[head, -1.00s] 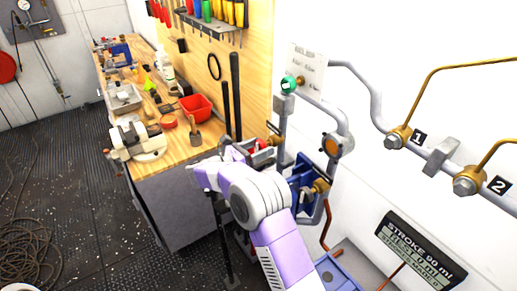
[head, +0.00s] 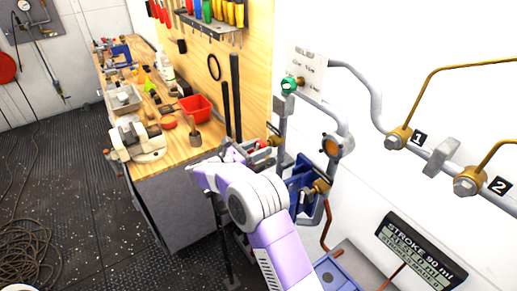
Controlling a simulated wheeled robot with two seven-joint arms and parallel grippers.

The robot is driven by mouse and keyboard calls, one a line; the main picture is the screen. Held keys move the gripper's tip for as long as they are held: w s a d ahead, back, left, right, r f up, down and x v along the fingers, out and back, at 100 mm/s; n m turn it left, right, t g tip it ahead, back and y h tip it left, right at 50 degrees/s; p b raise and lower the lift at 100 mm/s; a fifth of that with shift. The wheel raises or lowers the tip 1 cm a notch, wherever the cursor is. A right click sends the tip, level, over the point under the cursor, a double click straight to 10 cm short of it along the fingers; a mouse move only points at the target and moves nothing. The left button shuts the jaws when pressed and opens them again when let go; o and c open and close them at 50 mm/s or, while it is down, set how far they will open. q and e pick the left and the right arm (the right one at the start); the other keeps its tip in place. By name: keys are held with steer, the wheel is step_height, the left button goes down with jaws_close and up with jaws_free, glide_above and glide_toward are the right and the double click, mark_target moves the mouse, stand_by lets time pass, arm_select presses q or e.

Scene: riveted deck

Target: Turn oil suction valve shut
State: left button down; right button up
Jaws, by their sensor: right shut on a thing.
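My right arm comes in from the bottom, and its right gripper (head: 256,150) is at the pipework beside the bench corner. It is shut on a small red valve handle (head: 263,143) next to a brass fitting (head: 274,130). My own wrist hides much of the grip and the lower part of the valve. I cannot read a label that names this valve. My left gripper is out of view.
A green knob (head: 288,84) tops a grey pipe at the white wall. A blue pump body (head: 301,186) stands right of my wrist.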

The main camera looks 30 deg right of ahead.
steer(key=m, duration=0.4)
steer(key=shift+f+b, duration=0.1)
steer(key=shift+b, duration=0.3)
steer(key=m+b, duration=0.1)
steer(key=m, duration=0.3)
steer(key=m+b, duration=0.3)
steer(key=m, duration=0.1)
steer(key=shift+m+b, duration=1.55)
steer(key=shift+m, duration=0.85)
steer(key=o, duration=1)
steer(key=shift+a, duration=0.1)
steer(key=a, duration=0.5)
steer(key=a+p, duration=0.1)
steer(key=a, duration=0.1)
steer(key=shift+s+a, duration=0.2)
steer(key=shift+s, duration=0.05)
